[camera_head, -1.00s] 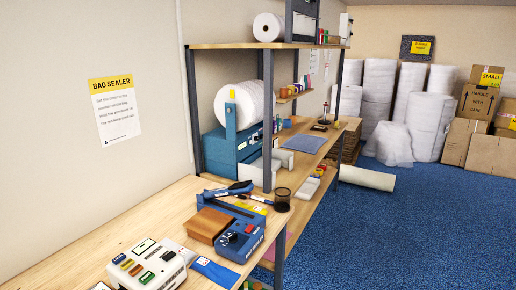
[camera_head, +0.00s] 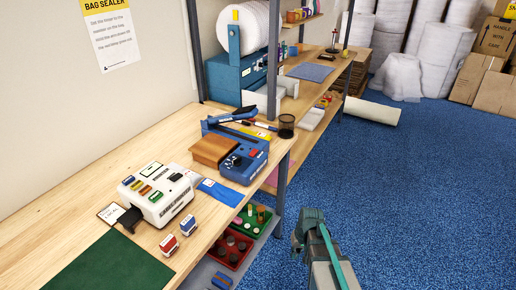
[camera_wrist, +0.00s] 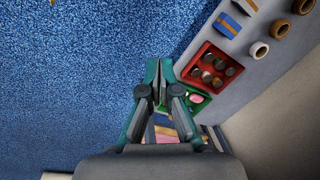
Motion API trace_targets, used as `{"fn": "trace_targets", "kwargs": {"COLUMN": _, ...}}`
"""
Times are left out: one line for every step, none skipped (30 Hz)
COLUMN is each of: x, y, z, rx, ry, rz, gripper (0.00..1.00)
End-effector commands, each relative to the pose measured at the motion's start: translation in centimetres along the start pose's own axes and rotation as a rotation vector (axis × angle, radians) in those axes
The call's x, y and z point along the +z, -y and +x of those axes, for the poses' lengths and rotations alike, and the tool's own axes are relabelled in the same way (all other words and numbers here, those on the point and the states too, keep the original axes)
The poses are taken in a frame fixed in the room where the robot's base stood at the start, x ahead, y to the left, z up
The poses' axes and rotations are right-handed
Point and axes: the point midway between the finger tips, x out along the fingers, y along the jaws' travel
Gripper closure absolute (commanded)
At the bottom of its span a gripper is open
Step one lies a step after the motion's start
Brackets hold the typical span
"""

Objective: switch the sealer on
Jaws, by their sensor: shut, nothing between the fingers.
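The blue sealer (camera_head: 247,170) sits on the wooden bench in the head view, near the bench's right edge. It has a red switch (camera_head: 253,152) and a dark dial on its front panel, a brown block beside the panel and a blue arm raised at the back. Whether the switch is on or off is too small to tell. My gripper (camera_head: 312,226) is at the lower right of the head view, over the floor and apart from the sealer. In the wrist view my gripper (camera_wrist: 158,68) is shut and empty; the sealer does not show there.
A white machine with coloured buttons (camera_head: 157,195) stands left of the sealer. A black mesh cup (camera_head: 286,126) stands behind it, near a shelf post (camera_head: 279,190). Red (camera_head: 231,249) and green (camera_head: 254,220) bins sit on the lower shelf. The blue floor right of the bench is clear.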

Motion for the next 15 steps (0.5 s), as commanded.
{"fn": "trace_targets", "kwargs": {"x": -2.6, "y": 0.4, "z": -1.7, "rx": -0.013, "ry": -0.041, "rz": -0.025, "gripper": 1.0}}
{"fn": "trace_targets", "kwargs": {"x": -3.8, "y": 0.7, "z": -2.7, "rx": -0.021, "ry": -0.062, "rz": -0.039, "gripper": 1.0}}
{"fn": "trace_targets", "kwargs": {"x": -5.3, "y": 1.1, "z": -4.1, "rx": -0.03, "ry": -0.09, "rz": -0.061, "gripper": 1.0}}
{"fn": "trace_targets", "kwargs": {"x": -6.5, "y": 1.4, "z": -5.2, "rx": -0.039, "ry": -0.112, "rz": -0.078, "gripper": 1.0}}
{"fn": "trace_targets", "kwargs": {"x": -7.6, "y": 1.8, "z": -6.4, "rx": -0.046, "ry": -0.134, "rz": -0.096, "gripper": 1.0}}
{"fn": "trace_targets", "kwargs": {"x": -9.1, "y": 2.2, "z": -7.9, "rx": -0.055, "ry": -0.163, "rz": -0.121, "gripper": 1.0}}
{"fn": "trace_targets", "kwargs": {"x": -10.1, "y": 2.6, "z": -9.1, "rx": -0.063, "ry": -0.184, "rz": -0.139, "gripper": 1.0}}
{"fn": "trace_targets", "kwargs": {"x": -11.2, "y": 2.9, "z": -10.3, "rx": -0.069, "ry": -0.206, "rz": -0.16, "gripper": 1.0}}
{"fn": "trace_targets", "kwargs": {"x": -12.5, "y": 3.4, "z": -12.0, "rx": -0.079, "ry": -0.236, "rz": -0.188, "gripper": 1.0}}
{"fn": "trace_targets", "kwargs": {"x": -13.5, "y": 3.8, "z": -13.3, "rx": -0.085, "ry": -0.258, "rz": -0.21, "gripper": 1.0}}
{"fn": "trace_targets", "kwargs": {"x": -14.5, "y": 4.2, "z": -14.7, "rx": -0.091, "ry": -0.281, "rz": -0.233, "gripper": 1.0}}
{"fn": "trace_targets", "kwargs": {"x": -15.7, "y": 4.8, "z": -16.5, "rx": -0.099, "ry": -0.311, "rz": -0.265, "gripper": 1.0}}
{"fn": "trace_targets", "kwargs": {"x": -16.6, "y": 5.2, "z": -17.9, "rx": -0.105, "ry": -0.335, "rz": -0.289, "gripper": 1.0}}
{"fn": "trace_targets", "kwargs": {"x": -17.5, "y": 5.6, "z": -19.4, "rx": -0.111, "ry": -0.358, "rz": -0.315, "gripper": 1.0}}
{"fn": "trace_targets", "kwargs": {"x": -18.6, "y": 6.2, "z": -21.3, "rx": -0.117, "ry": -0.389, "rz": -0.351, "gripper": 1.0}}
